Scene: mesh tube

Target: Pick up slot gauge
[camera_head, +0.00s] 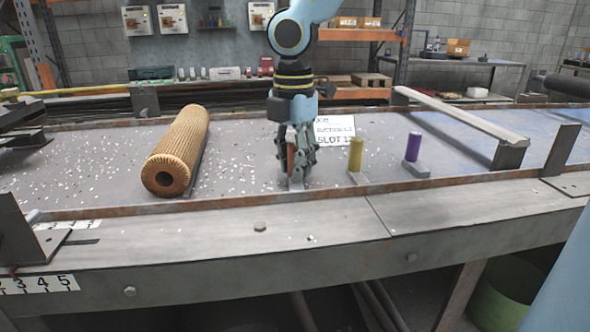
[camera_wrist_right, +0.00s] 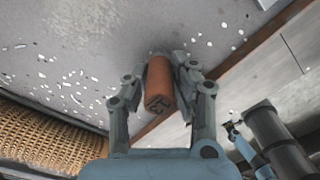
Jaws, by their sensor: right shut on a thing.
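An orange cylindrical slot gauge (camera_wrist_right: 159,82) with dark lettering on its end sits between the fingers of my right gripper (camera_wrist_right: 163,98) in the right wrist view. In the head view my right gripper (camera_head: 298,160) points down over the table, shut on this gauge, whose orange side (camera_head: 291,157) shows between the fingers. A small grey foot shows at the fingertips, close to the table surface; I cannot tell whether it touches. A yellow gauge (camera_head: 356,154) and a purple gauge (camera_head: 413,147) stand upright on grey feet to the right. My left gripper is not in view.
A ribbed tan mesh tube (camera_head: 180,148) lies to the left of the gripper. A white label sign (camera_head: 335,130) is behind it. A raised rusty rail (camera_head: 230,207) runs along the table's front. A long bar (camera_head: 455,112) lies at the right. White chips litter the surface.

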